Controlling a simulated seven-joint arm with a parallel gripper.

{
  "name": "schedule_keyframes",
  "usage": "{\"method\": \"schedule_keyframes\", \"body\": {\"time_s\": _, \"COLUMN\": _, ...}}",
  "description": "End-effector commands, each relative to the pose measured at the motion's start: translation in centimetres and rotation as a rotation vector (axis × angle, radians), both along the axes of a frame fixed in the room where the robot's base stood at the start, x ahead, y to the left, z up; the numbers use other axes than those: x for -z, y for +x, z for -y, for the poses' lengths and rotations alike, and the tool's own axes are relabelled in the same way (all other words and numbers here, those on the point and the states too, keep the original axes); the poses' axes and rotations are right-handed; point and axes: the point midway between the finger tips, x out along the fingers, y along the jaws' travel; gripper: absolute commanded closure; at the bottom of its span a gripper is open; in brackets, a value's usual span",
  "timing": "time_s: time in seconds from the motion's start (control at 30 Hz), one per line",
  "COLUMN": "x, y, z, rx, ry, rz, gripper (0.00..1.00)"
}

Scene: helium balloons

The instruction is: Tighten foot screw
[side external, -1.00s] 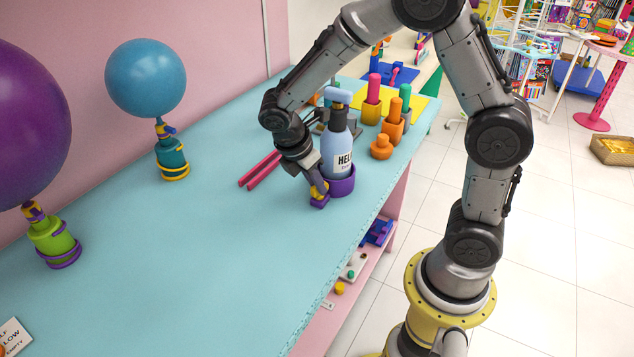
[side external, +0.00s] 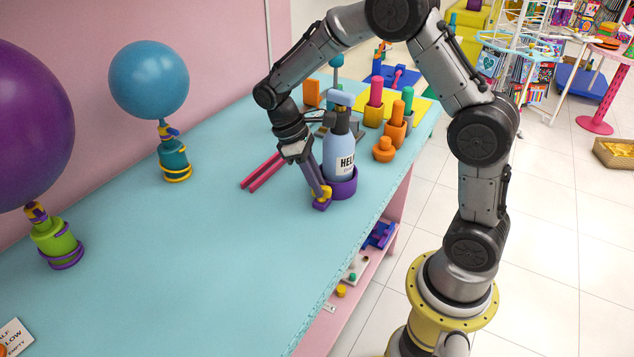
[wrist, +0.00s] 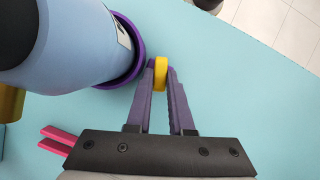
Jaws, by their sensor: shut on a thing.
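A light blue helium bottle (side external: 338,158) with a dark neck stands upright in a purple ring base (side external: 345,187). A yellow foot screw (side external: 322,193) sits on a small purple foot (side external: 321,205) at the base's front left. My gripper (side external: 320,190) comes down from the upper left and is shut on the screw. In the wrist view, the yellow screw (wrist: 160,73) is between my two purple fingertips (wrist: 160,78), just right of the purple base (wrist: 132,62). The screw's lower part and its thread are hidden.
Two pink sticks (side external: 262,172) lie left of my gripper. Orange and yellow holders (side external: 394,135) with coloured pegs stand behind the bottle on the right. A blue balloon (side external: 149,80) and a purple balloon (side external: 30,120) are at the left.

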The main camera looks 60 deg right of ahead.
Motion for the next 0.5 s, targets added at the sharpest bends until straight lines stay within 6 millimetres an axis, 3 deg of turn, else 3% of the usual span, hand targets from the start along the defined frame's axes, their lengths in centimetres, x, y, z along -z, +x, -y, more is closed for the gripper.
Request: {"method": "schedule_keyframes", "body": {"time_s": 0.5, "x": -0.11, "y": 0.13, "z": 0.28, "rx": 0.275, "ry": 0.001, "rz": 0.003, "gripper": 1.00}}
